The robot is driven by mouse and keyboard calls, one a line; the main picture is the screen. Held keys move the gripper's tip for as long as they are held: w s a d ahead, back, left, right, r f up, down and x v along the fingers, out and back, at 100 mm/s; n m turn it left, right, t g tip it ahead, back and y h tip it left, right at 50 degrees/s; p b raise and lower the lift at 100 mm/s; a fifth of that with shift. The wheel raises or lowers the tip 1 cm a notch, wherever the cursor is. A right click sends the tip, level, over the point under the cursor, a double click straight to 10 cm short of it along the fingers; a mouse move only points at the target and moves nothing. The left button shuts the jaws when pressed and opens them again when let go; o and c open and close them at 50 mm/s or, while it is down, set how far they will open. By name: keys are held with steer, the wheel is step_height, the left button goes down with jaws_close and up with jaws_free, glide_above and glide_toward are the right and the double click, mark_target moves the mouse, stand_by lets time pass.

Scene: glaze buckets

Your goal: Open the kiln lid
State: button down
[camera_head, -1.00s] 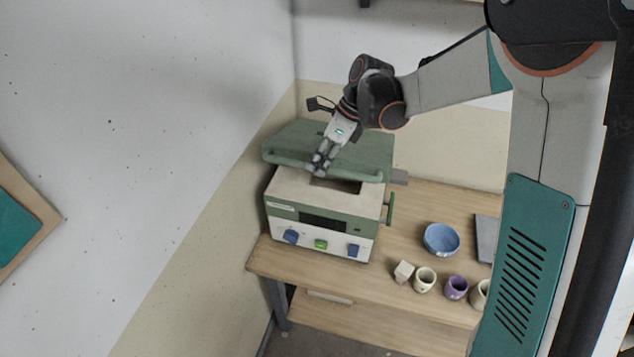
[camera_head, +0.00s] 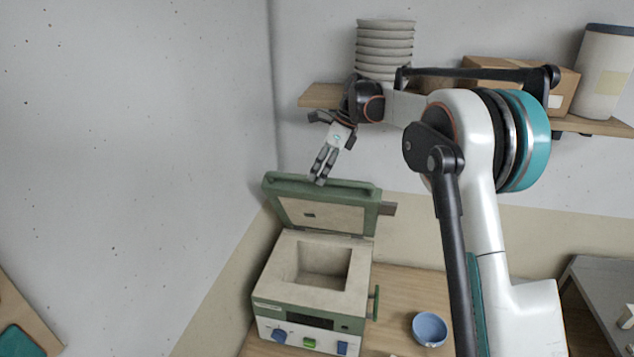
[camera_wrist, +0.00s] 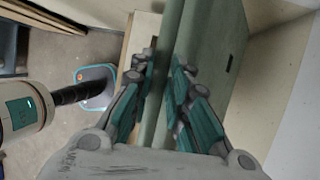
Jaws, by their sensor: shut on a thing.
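The kiln (camera_head: 268,291) is a green and white box on the wooden table. Its green lid (camera_head: 355,216) stands raised and tilted back at the rear, its pale lining facing forward. The square chamber (camera_head: 322,262) lies uncovered. My gripper (camera_head: 320,181) is at the lid's top edge, shut on the lid's bar handle. In the wrist view the green bar (camera_wrist: 168,75) runs between the two fingers of my gripper (camera_wrist: 163,75).
A blue bowl (camera_head: 430,327) stands on the table right of the kiln. A wall shelf (camera_head: 322,96) with stacked plates (camera_head: 385,50) and a cardboard box (camera_head: 525,82) is close behind and above my wrist. A grey table (camera_head: 605,285) stands at the far right.

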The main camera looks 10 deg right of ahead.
steer(key=shift+w+d+f, duration=0.3)
steer(key=shift+w+d, duration=0.15)
steer(key=shift+w, duration=0.3)
